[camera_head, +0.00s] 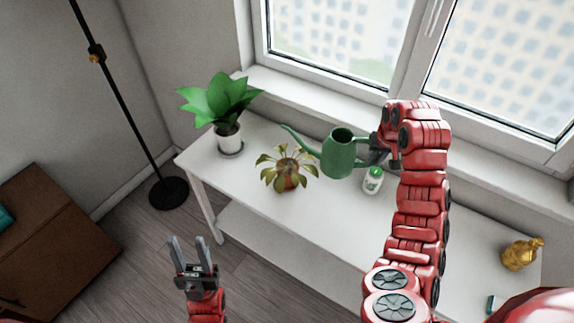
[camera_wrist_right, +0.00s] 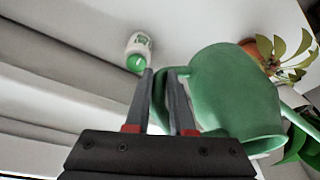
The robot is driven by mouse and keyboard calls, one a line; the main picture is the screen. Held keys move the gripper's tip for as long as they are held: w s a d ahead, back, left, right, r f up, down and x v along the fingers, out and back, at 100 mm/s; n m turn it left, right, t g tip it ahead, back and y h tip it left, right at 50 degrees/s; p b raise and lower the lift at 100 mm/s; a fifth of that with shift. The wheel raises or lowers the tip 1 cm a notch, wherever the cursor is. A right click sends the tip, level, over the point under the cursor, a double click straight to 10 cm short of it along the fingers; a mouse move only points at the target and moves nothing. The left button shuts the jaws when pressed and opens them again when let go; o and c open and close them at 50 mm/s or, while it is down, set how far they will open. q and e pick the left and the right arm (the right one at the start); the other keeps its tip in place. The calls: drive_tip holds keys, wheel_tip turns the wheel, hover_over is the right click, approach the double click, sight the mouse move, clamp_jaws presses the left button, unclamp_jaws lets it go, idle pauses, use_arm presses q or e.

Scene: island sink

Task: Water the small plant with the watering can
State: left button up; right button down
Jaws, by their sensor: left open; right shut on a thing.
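The green watering can (camera_head: 339,154) is held by its handle in my right gripper (camera_head: 383,150), above the white table and near the window. Its spout points left, over the area behind the small plant (camera_head: 287,172). That plant has drooping yellow-green leaves in an orange-brown pot and stands on the table. In the right wrist view, the fingers (camera_wrist_right: 162,100) are at the handle of the can (camera_wrist_right: 235,95), and part of the small plant (camera_wrist_right: 262,52) shows beyond it. My left gripper (camera_head: 191,252) is open and empty, in front of the table over the floor.
A larger leafy plant (camera_head: 229,137) in a white pot stands at the table's left end. A white bottle with a green cap (camera_head: 373,182) stands close below the right gripper. A gold figurine (camera_head: 521,254) is at the right end. A floor lamp (camera_head: 124,117) stands left.

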drive_tip(key=w+d+f+n+p, duration=0.1)
drive_tip(key=w+d, duration=0.3)
drive_tip(key=d, duration=0.5)
drive_tip(key=shift+f+n+y+p, duration=0.3)
drive_tip(key=shift+f+n+p, duration=0.1)
drive_tip(key=shift+f+p, duration=0.3)
drive_tip(key=shift+w+a+r+n+h+p, duration=0.15)
drive_tip(key=shift+a+r+h+p, duration=0.15)
drive_tip(key=shift+a+h+p, duration=0.35)
drive_tip(key=shift+s+a+r+n+h+p, duration=0.1)
drive_tip(key=shift+a+r+h+p, duration=0.25)
drive_tip(key=shift+a+h, duration=0.45)
drive_tip(key=shift+w+a+r+n+h+p, duration=0.15)
drive_tip(key=shift+a+r+h+p, duration=0.1)
drive_tip(key=shift+a+h+p, duration=0.45)
drive_tip(key=shift+a+g+h+b, duration=0.15)
drive_tip(key=shift+g+h+b, duration=0.1)
drive_tip(key=shift+g+b, duration=0.1)
